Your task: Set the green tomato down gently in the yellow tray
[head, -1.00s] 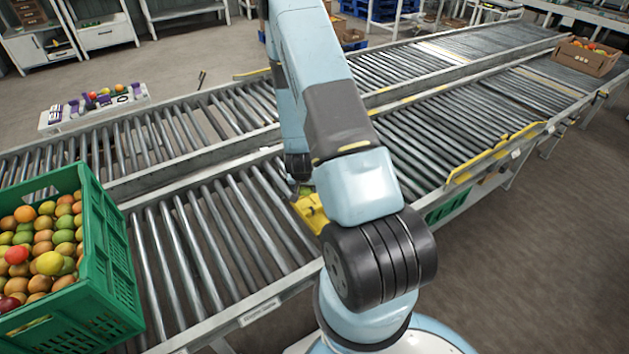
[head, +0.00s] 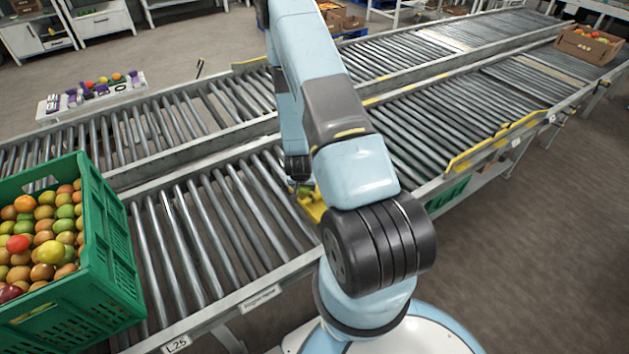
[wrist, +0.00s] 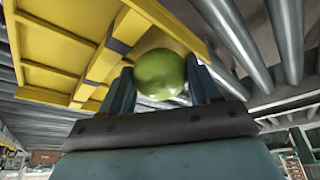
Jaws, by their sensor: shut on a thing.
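My gripper (wrist: 160,82) is shut on the green tomato (wrist: 160,74); a finger presses each side of it in the wrist view. The yellow tray (wrist: 58,50) shows its divided compartments on the left of that view, with its rim right beside the tomato. I cannot tell whether the tomato touches the tray. In the head view the tray (head: 316,207) sits on the near roller conveyor, mostly hidden behind my arm. My gripper (head: 300,188) is at its left edge there, and the tomato is hard to make out.
A green crate (head: 108,255) full of mixed tomatoes stands at the left. Bare rollers (head: 195,235) lie between it and the tray. A yellow guide rail (head: 495,145) edges the conveyor at right. A cardboard box (head: 588,48) of produce sits at the far right.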

